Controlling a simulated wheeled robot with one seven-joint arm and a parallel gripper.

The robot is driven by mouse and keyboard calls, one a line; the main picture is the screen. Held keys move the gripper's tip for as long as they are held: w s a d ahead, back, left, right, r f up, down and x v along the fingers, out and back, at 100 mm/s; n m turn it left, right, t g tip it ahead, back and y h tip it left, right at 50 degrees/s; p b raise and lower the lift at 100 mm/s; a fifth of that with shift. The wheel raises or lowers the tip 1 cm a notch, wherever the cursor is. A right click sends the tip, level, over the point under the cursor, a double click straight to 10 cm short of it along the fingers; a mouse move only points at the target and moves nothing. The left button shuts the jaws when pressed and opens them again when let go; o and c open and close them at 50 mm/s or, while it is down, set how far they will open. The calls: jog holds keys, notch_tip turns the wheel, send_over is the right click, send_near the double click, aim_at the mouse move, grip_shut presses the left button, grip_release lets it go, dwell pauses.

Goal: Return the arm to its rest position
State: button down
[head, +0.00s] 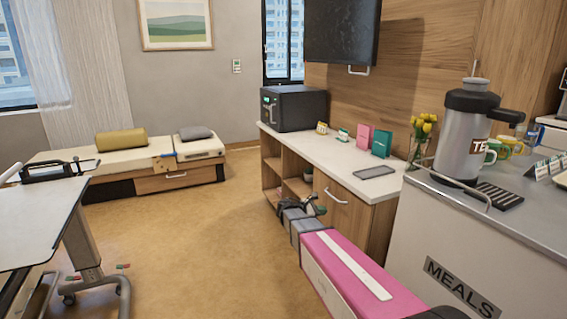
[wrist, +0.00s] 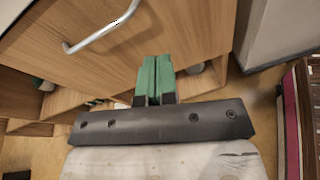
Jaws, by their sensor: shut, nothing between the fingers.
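My gripper (head: 312,206) is low in front of the wooden cabinet (head: 350,217), at the end of my pink arm in the head view. In the wrist view its two green fingers (wrist: 155,76) lie side by side, shut, with nothing between them. They point toward the cabinet front, below a drawer with a silver handle (wrist: 102,28). I cannot tell how far the fingertips are from the wood.
The cabinet's white top (head: 340,164) holds a black microwave (head: 293,108), cards and a grey tablet (head: 374,172). The meals cart (head: 470,235), with a tea urn (head: 467,138), stands close at right. An overbed table (head: 35,222) is at left. The floor between is clear.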

jog(key=s+f+m+g+y, duration=0.2)
jog(key=s+f+m+y, duration=0.2)
jog(key=s+m+y, duration=0.3)
jog(key=s+a+f+m+g+y, duration=0.1)
jog(key=s+f+m+g+y, duration=0.1)
jog(key=s+f+m+y, duration=0.2)
jog(key=shift+s+a+f+m+g+y, duration=0.35)
jog(key=shift+s+m+y, duration=1.35)
jog(key=shift+s+m, duration=3.4)
jog(key=shift+s+n, duration=1.2)
